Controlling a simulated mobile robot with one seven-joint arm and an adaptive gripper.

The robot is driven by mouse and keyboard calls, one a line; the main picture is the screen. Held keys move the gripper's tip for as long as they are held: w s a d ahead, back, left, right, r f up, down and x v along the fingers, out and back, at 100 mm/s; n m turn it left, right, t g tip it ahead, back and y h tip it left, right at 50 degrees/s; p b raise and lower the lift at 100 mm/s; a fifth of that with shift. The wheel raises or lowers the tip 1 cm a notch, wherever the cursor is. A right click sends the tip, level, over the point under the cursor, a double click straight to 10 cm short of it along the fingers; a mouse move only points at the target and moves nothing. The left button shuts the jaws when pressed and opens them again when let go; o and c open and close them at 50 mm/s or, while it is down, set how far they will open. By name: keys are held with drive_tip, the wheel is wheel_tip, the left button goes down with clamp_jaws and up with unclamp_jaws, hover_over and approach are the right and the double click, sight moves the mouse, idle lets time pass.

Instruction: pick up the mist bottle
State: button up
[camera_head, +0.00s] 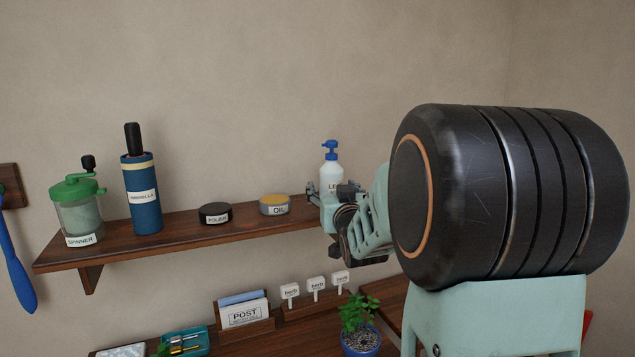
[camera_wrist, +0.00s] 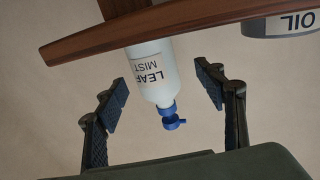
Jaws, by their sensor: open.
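The mist bottle (camera_head: 330,172) is white with a blue pump top and stands upright at the right end of the wooden shelf. In the wrist view the bottle (camera_wrist: 157,75) appears upside down, with "LEAF MIST" on its label. My gripper (camera_head: 336,190) is in front of the bottle in the head view and hides its lower part. In the wrist view my gripper (camera_wrist: 166,92) is open, with one finger on each side of the bottle and a visible gap to each. The fingers do not appear to touch it.
The wooden shelf (camera_head: 120,250) also holds an oil tin (camera_head: 274,205), a polish tin (camera_head: 215,213), a blue umbrella holder (camera_head: 142,195) and a green-lidded spinner (camera_head: 79,212). Below are a post holder (camera_head: 244,316), herb markers (camera_head: 315,284) and a potted plant (camera_head: 359,320).

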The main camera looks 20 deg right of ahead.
sight(333, 182)
drive_tip(key=w, duration=0.1)
drive_tip(key=w+d+p, duration=0.1)
drive_tip(key=w, duration=0.1)
drive_tip(key=shift+w+d+r, duration=0.3)
drive_tip(key=shift+r, duration=0.05)
drive_tip(key=shift+w+d+p, duration=0.1)
drive_tip(key=shift+w+p, duration=0.25)
drive_tip(key=shift+w, duration=0.35)
drive_tip(key=c, duration=1.5)
